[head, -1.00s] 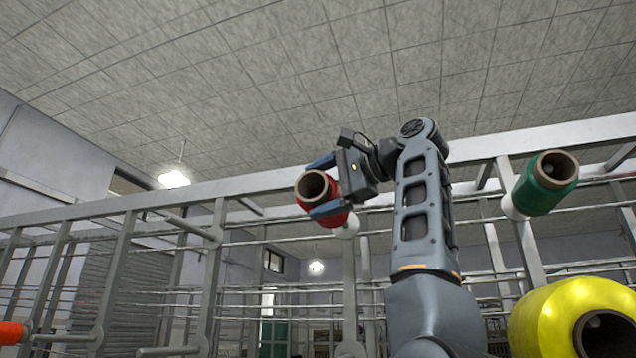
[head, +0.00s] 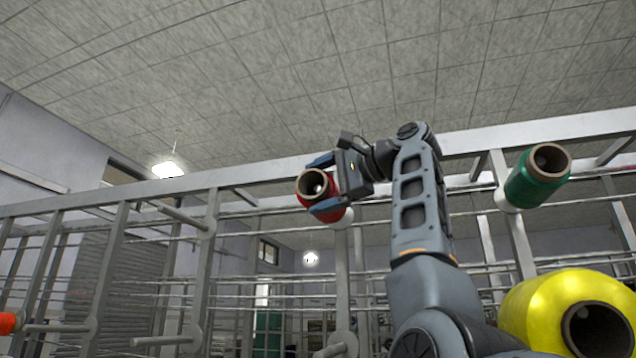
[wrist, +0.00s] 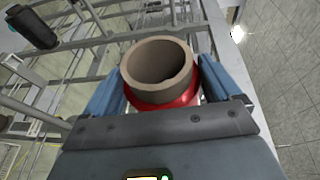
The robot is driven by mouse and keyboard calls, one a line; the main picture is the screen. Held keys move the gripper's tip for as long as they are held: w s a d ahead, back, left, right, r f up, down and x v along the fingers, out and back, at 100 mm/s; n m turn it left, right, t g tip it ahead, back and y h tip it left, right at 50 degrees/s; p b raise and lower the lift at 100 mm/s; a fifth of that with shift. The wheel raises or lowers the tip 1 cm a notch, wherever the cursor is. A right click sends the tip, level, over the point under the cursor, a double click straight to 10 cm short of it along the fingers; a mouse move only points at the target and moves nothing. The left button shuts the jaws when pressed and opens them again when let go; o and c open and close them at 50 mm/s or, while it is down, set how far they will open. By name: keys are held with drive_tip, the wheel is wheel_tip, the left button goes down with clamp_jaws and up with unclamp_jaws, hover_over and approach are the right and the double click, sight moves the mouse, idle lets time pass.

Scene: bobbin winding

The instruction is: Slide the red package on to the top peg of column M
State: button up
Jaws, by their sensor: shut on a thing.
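The red package (head: 332,194) is a red-wound tube held in my gripper (head: 315,187), whose blue fingers are shut on it from above and below. In the head view its open tube end faces the camera, and a pale spot, perhaps a peg tip, shows in the bore. A white disc (head: 344,220) on a grey upright (head: 342,262) shows just behind the package. I cannot tell how far the tube is over a peg. In the wrist view the red package (wrist: 165,104) sits between the fingers, its bore dark. No column letter is readable.
A green package (head: 538,178) sits on a peg at the upper right, and a large yellow package (head: 570,312) is close at the lower right. Bare pegs (head: 185,217) stick out at the left. The frame's top rail (head: 250,172) runs behind my gripper.

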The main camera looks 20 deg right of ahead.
drive_tip(key=shift+w+d, duration=0.45)
drive_tip(key=shift+w, duration=0.2)
drive_tip(key=shift+w+d, duration=0.45)
drive_tip(key=shift+w, duration=0.15)
drive_tip(key=shift+w+d, duration=0.55)
drive_tip(key=shift+w, duration=0.2)
drive_tip(key=shift+w+d, duration=0.5)
drive_tip(key=shift+w, duration=0.2)
drive_tip(key=shift+f, duration=0.45)
drive_tip(key=o, duration=0.9)
drive_tip(key=shift+s+d+b, duration=0.1)
drive_tip(key=shift+b, duration=0.2)
drive_tip(key=b+v, duration=0.2)
drive_tip(key=v, duration=0.5)
drive_tip(key=shift+s+b, duration=0.25)
drive_tip(key=shift+b, duration=0.1)
